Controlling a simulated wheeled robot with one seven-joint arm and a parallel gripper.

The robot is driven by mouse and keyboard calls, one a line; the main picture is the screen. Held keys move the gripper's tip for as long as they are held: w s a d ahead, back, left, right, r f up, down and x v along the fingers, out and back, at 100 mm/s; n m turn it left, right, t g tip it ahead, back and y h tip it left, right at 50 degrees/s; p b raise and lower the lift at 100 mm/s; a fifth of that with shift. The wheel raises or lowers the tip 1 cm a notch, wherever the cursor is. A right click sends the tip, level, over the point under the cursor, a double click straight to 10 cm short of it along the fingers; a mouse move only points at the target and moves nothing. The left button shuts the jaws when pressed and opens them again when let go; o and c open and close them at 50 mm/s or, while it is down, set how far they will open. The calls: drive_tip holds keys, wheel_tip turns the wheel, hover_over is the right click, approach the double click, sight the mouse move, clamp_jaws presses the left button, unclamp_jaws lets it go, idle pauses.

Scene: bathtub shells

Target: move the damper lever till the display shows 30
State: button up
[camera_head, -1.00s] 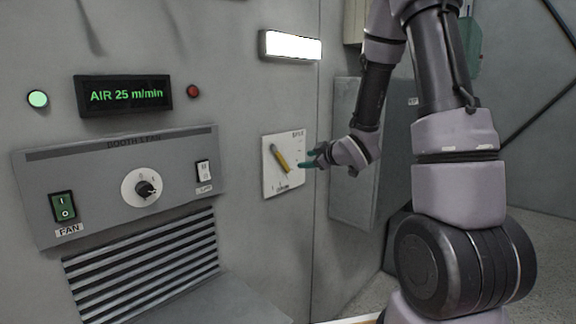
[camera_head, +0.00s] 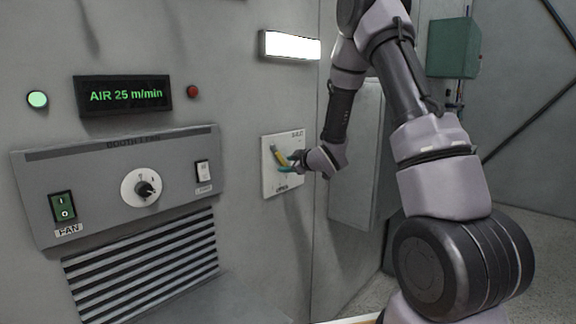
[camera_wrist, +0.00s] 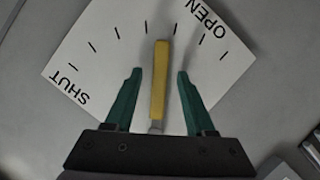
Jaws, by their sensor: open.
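The damper lever (camera_wrist: 158,85) is a yellow handle on a white plate (camera_wrist: 88,48) marked SHUT and OPEN with tick marks between. It also shows in the head view (camera_head: 279,156), partly hidden by my gripper. My gripper (camera_wrist: 155,75) has green fingers, open, one on each side of the lever with a gap to both. It also shows at the plate in the head view (camera_head: 287,162). The display (camera_head: 124,94) reads AIR 25 m/min in green.
Left of the plate is a grey panel (camera_head: 100,155) with a green fan switch (camera_head: 62,206), a round knob (camera_head: 141,187) and a white switch (camera_head: 202,172). A lit lamp (camera_head: 290,46) is above the plate. A grey box (camera_head: 356,160) stands right of it.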

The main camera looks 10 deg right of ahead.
clamp_jaws()
idle(1.4)
